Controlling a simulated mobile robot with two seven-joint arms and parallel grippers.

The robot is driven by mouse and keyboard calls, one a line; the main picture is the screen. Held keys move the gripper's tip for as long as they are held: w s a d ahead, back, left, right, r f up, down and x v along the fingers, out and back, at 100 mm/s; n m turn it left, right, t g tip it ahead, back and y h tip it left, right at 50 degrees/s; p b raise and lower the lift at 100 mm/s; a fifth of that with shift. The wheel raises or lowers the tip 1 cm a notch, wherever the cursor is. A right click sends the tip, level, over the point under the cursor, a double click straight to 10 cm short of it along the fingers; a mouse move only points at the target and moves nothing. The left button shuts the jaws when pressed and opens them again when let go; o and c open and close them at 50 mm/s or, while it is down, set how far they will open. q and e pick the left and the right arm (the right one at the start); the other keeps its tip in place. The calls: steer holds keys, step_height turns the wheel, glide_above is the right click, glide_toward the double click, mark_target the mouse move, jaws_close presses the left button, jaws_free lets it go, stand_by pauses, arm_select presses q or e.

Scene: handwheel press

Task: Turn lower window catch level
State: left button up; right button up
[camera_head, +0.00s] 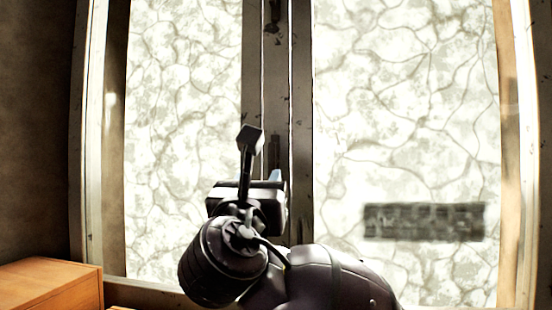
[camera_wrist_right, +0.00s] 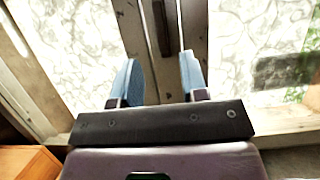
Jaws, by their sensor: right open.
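The window has two patterned panes, with a dark centre post (camera_head: 302,110) between them. The lower catch (camera_head: 274,150) is a dark, narrow piece on this post, just above my right gripper, and appears to stand upright. In the right wrist view the dark catch (camera_wrist_right: 162,25) shows beyond the fingertips, roughly in line with the gap between them. My right gripper (camera_head: 273,174) is mostly hidden behind my own wrist in the head view. Its two blue fingers (camera_wrist_right: 159,58) are apart with nothing between them. My left gripper is not in view.
Another dark catch (camera_head: 272,15) sits higher on the post. A wooden cabinet (camera_head: 50,285) stands at the lower left. A dark blurred rectangle (camera_head: 424,221) shows on the right pane. The window's side frame (camera_head: 92,150) is at left.

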mark_target(271, 159)
steer(key=p+x, duration=0.3)
steer(key=x, duration=0.7)
steer(key=shift+w+d+r, duration=0.1)
steer(key=shift+r, duration=0.15)
jaws_close()
